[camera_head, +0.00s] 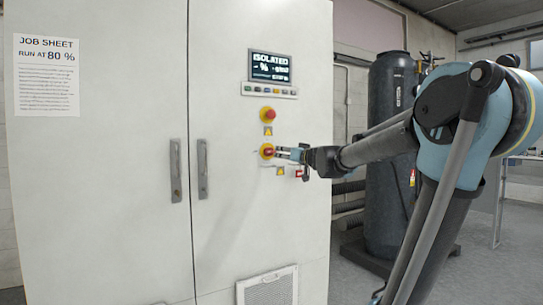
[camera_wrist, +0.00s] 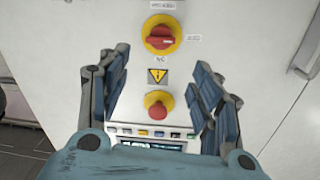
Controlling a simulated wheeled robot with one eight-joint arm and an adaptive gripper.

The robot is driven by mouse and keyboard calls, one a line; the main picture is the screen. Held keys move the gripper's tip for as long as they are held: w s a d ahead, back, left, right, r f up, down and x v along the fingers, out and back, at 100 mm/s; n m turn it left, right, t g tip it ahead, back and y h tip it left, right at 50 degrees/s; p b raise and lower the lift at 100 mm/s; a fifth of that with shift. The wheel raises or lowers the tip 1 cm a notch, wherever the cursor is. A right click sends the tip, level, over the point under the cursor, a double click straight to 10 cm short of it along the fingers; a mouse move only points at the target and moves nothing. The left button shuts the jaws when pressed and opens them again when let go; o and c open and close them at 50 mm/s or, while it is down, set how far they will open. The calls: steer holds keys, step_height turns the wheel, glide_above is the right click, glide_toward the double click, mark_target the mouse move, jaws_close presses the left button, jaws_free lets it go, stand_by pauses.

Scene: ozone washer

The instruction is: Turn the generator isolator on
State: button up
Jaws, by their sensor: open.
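The generator isolator (camera_head: 267,151) is a red rotary knob on a yellow round plate, on the white cabinet's right door. In the wrist view the isolator (camera_wrist: 160,38) is at the top centre, its red handle lying roughly crosswise, with small labels beside it; their text is too small to read surely. My gripper (camera_head: 287,153) reaches in from the right, close to the knob. In the wrist view my gripper (camera_wrist: 160,64) is open and empty, its blue-padded fingers standing apart on either side below the knob. Contact with the knob cannot be told in the head view.
A red mushroom button (camera_head: 268,114) on yellow sits above the isolator; it shows between my fingers in the wrist view (camera_wrist: 157,106). The display (camera_head: 270,67) reads "ISOLATED". Two door handles (camera_head: 176,170) are left. A job sheet (camera_head: 47,75) says "RUN AT 80 %". A dark tank (camera_head: 388,150) stands right.

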mark_target(272, 152)
steer(key=x, duration=1.5)
steer(key=c, duration=0.9)
